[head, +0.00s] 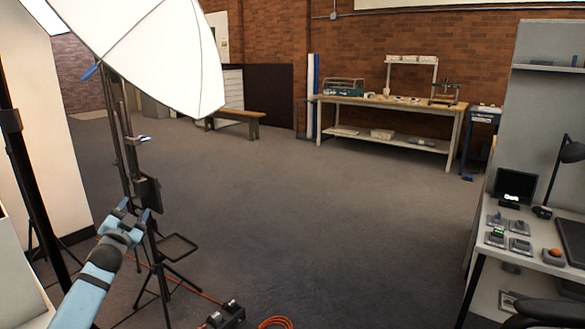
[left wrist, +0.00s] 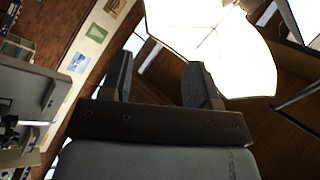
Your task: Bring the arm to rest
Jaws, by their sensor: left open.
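My left arm (head: 95,275) comes in from the bottom left of the head view, pale blue with dark joints. Its gripper (head: 136,207) is raised in front of the light stands. In the left wrist view the two dark fingers of this gripper (left wrist: 160,68) stand apart with nothing between them. My left gripper is open and empty. My right arm and right gripper are in neither view.
A white softbox (head: 155,50) on a dark stand is close by at the left. An orange cable (head: 275,322) lies on the floor. A desk with small devices (head: 520,225) stands at the right, a wooden workbench (head: 400,103) at the back. The middle floor is clear.

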